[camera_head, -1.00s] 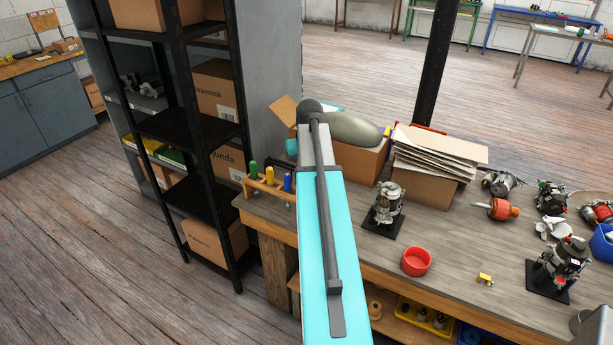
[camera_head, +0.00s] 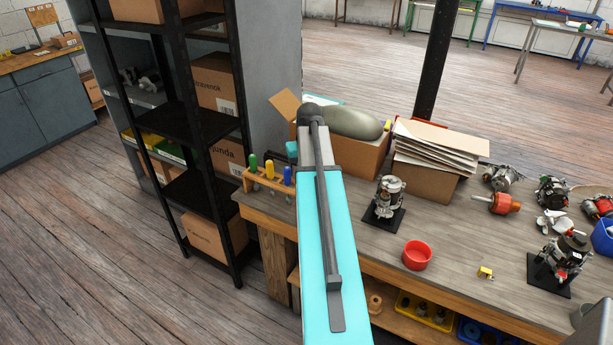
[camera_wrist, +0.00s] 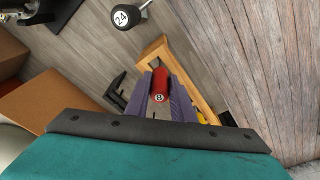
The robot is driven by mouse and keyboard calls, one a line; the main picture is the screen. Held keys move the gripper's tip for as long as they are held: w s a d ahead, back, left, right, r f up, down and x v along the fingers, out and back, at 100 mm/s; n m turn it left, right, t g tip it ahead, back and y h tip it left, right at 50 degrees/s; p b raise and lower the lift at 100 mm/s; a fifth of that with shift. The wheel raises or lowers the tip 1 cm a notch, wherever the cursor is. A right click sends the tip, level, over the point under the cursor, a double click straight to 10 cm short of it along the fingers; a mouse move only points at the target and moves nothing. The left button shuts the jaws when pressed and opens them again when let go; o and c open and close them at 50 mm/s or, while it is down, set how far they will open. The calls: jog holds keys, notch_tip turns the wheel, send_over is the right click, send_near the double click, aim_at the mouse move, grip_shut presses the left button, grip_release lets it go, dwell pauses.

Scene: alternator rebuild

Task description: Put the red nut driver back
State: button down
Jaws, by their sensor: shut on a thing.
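The red nut driver (camera_wrist: 160,85), its end marked 8, is between the purple fingers of my gripper (camera_wrist: 160,98) in the wrist view. My gripper is shut on it. The wooden rack (camera_wrist: 190,72) lies just beyond and beside it in that view; I cannot tell whether the driver touches the rack. In the head view the rack (camera_head: 262,188) sits at the bench's left end with green, yellow and blue handled drivers standing in it. My arm hides my gripper and the red driver there.
The bench (camera_head: 455,268) holds an alternator on a black stand (camera_head: 386,198), a red bowl (camera_head: 417,255) and an open cardboard box (camera_head: 362,158). A black shelf (camera_head: 190,130) stands left of the rack. A black piece marked 24 (camera_wrist: 127,17) shows in the wrist view.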

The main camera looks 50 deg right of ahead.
jog(key=shift+f, duration=0.15)
dwell(0.3)
jog(key=shift+f, duration=0.35)
jog(key=c, duration=1.5)
grip_release()
jog(key=shift+o, duration=0.2)
jog(key=shift+r, duration=0.1)
notch_tip(320, 180, up, 14)
jog(key=s+b, duration=0.1)
jog(key=b, duration=0.2)
jog(key=shift+s+a+f, duration=0.25)
jog(key=shift+a, duration=0.2)
